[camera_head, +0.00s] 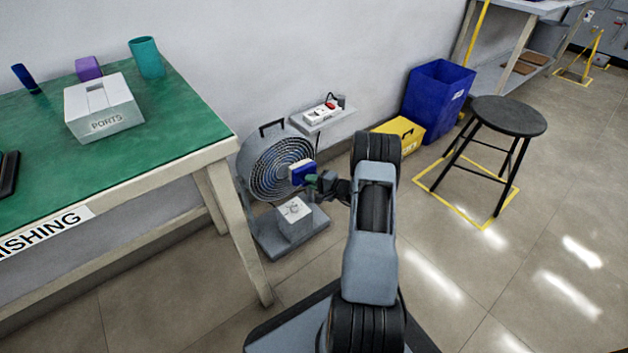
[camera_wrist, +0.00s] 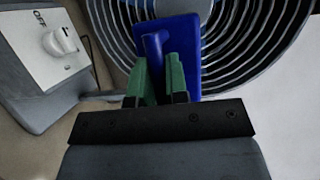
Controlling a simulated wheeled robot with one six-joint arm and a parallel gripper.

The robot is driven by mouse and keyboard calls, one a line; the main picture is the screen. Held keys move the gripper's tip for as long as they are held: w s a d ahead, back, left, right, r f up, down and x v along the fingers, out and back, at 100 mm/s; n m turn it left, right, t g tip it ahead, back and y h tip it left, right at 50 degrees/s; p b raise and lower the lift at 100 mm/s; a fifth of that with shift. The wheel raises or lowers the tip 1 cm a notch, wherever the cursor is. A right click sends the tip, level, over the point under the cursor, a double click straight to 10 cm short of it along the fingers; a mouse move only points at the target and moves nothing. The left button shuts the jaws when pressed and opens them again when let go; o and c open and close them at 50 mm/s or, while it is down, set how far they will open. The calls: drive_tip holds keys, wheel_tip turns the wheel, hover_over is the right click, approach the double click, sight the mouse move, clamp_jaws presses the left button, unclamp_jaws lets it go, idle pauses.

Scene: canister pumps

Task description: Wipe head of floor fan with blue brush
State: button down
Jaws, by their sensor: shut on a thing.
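The floor fan (camera_head: 259,183) stands on the floor to the right of the green bench, with a round grey grille head and a grey base. The blue brush (camera_head: 302,174) is at the right part of the fan head, its pale bristle side toward the grille. My gripper (camera_head: 314,181) is shut on the brush handle. In the wrist view the green fingers of my gripper (camera_wrist: 160,80) clasp the blue handle, and the brush (camera_wrist: 184,40) lies in front of the fan grille (camera_wrist: 250,42). Whether the bristles touch the grille cannot be told.
A control box with a knob (camera_wrist: 62,44) sits on the fan base. The green bench (camera_head: 180,112) holds a parts box (camera_head: 103,108) and a teal cup (camera_head: 146,58). A wall shelf (camera_head: 318,120), yellow box (camera_head: 398,138), blue bin (camera_head: 437,100) and black stool (camera_head: 508,116) stand nearby. Open floor lies at right.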

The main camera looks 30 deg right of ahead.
drive_tip(key=shift+s+a, duration=0.15)
drive_tip(key=shift+a, duration=1)
drive_tip(key=shift+a, duration=0.1)
drive_tip(key=a, duration=0.7)
drive_tip(key=shift+s, duration=0.4)
drive_tip(key=s, duration=0.6)
drive_tip(key=shift+d, duration=0.35)
drive_tip(key=shift+s+d, duration=0.15)
drive_tip(key=shift+s, duration=1.35)
